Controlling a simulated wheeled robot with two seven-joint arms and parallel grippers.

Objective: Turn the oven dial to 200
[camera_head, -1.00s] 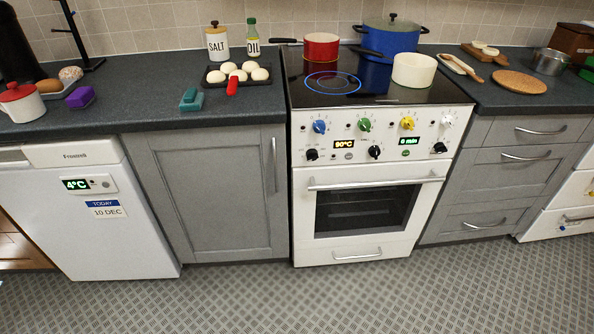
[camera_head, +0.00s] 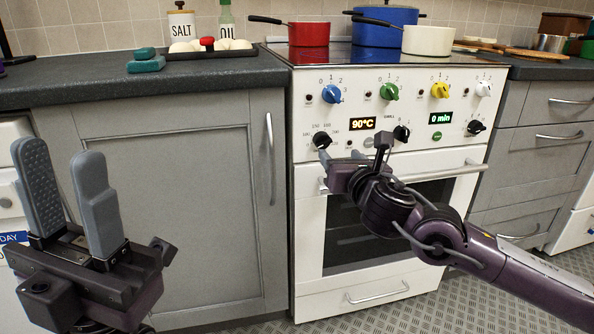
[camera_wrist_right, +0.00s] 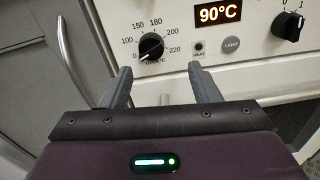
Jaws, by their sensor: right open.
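The black oven dial (camera_head: 321,140) is on the left of the white oven's (camera_head: 455,150) control panel, beside a display (camera_head: 362,124) reading 90°C. In the right wrist view the dial (camera_wrist_right: 152,46) has printed marks from 0 to 220 around it; its white pointer line seems to lie toward the 0, at lower left. My right gripper (camera_head: 340,155) is just below and in front of the dial. It is open and empty; in the wrist view its fingers (camera_wrist_right: 160,72) are spread below the dial, apart from it. My left gripper (camera_head: 59,155) is open and empty, pointing up.
A row of coloured knobs, including a blue one (camera_head: 331,94), sits above the dial. The oven door handle (camera_head: 440,175) runs below my right gripper. A black dwell knob (camera_head: 401,133) is to the right. A grey cupboard (camera_head: 190,200) stands left.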

